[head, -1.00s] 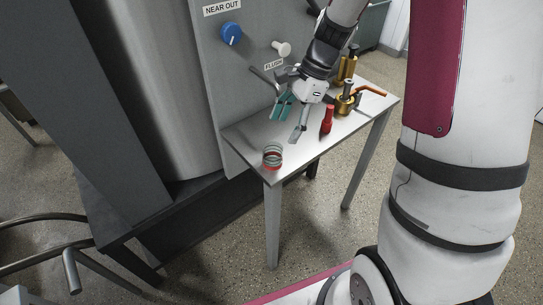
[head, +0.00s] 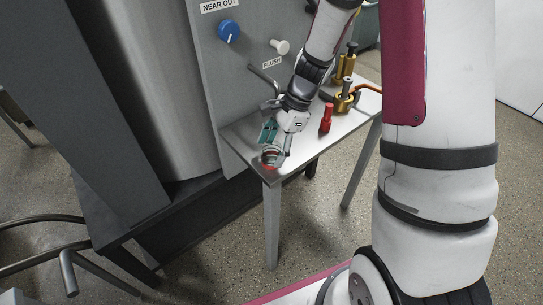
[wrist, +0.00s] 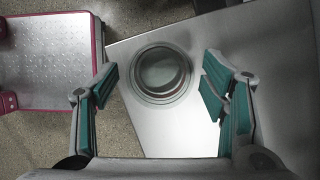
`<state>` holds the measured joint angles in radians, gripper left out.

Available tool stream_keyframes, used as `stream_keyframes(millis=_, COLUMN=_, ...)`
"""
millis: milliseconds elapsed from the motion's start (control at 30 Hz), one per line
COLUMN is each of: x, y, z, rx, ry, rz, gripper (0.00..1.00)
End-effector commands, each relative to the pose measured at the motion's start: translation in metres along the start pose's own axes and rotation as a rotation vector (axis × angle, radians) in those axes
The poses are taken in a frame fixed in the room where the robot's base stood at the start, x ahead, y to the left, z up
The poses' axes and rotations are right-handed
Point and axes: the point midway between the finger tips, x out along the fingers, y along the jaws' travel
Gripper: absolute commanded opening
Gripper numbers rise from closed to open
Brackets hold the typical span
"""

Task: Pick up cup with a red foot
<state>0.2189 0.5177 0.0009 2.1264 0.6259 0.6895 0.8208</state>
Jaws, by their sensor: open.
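The cup (head: 270,161) stands upright near the front left corner of the small metal table, with a red band low on its side in the head view. In the wrist view the cup (wrist: 160,72) is seen from above as a round grey rim, and its red foot is hidden there. My gripper (head: 276,147) is open over the cup in the head view. In the wrist view the teal-padded fingers of my gripper (wrist: 158,82) are spread wide, one to each side of the cup, with visible gaps. Nothing is held.
The metal table (head: 300,160) ends close beside the cup. A red bottle-like object (head: 326,117) and brass fittings (head: 347,97) stand farther back on the right. A grey panel with a blue knob (head: 229,31) rises behind the table's left edge.

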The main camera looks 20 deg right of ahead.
Motion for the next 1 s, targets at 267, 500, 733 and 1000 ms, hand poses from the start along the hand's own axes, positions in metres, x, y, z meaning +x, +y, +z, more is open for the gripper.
stream_keyframes(millis=267, x=0.000, y=0.000, z=0.000, rx=0.000, ry=0.000, rz=0.000, gripper=0.14)
stream_keyframes(millis=500, x=-0.001, y=0.000, z=0.000, rx=0.000, ry=0.000, rz=0.000, gripper=0.14)
stream_keyframes(millis=733, x=-0.009, y=-0.001, z=0.004, rx=-0.002, ry=0.000, rz=-0.001, gripper=0.14)
stream_keyframes(millis=1000, x=-0.038, y=0.009, z=0.007, rx=0.003, ry=0.000, rz=-0.001, gripper=0.14)
